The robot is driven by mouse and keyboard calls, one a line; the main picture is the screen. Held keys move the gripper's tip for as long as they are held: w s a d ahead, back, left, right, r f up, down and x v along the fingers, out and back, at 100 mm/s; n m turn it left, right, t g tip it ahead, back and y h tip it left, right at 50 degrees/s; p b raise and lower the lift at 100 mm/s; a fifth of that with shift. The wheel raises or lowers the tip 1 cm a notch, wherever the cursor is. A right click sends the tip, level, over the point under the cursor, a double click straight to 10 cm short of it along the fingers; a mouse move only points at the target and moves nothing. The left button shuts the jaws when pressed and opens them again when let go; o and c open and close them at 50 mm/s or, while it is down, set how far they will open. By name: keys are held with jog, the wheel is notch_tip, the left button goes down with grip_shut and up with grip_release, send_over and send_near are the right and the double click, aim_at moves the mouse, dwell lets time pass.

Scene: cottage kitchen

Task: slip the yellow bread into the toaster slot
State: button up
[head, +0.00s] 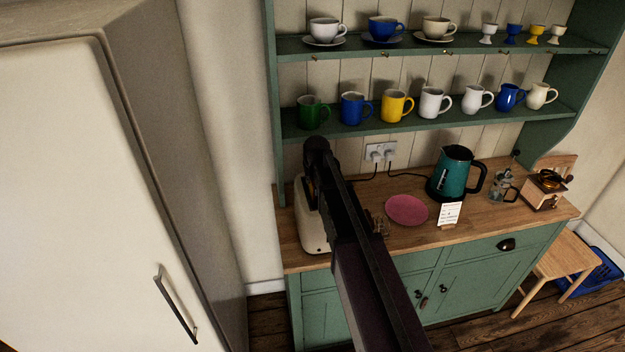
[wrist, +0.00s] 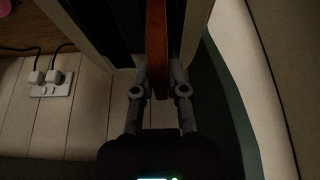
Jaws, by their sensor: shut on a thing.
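The cream toaster (head: 312,232) stands at the left end of the wooden counter, partly hidden behind my arm. In the wrist view its pale edge (wrist: 78,28) and dark top lie beyond my fingers. My gripper (wrist: 158,78) is shut on the bread (wrist: 156,42), a thin slab seen edge-on that looks orange-brown in the dim light. The bread stands on edge, lined up lengthwise with the dark slot area. I cannot tell how deep its lower edge is. In the head view my arm hides the fingers and most of the bread.
A pink plate (head: 407,209), a small white card (head: 449,214) and a teal kettle (head: 453,174) stand right of the toaster. Plugs in a wall socket (head: 380,153) are behind. A shelf of mugs (head: 432,122) hangs above. A tall cream fridge (head: 90,190) is left.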

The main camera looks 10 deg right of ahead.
jog(key=shift+f, duration=0.25)
jog(key=o, duration=0.8)
jog(key=shift+r, duration=0.15)
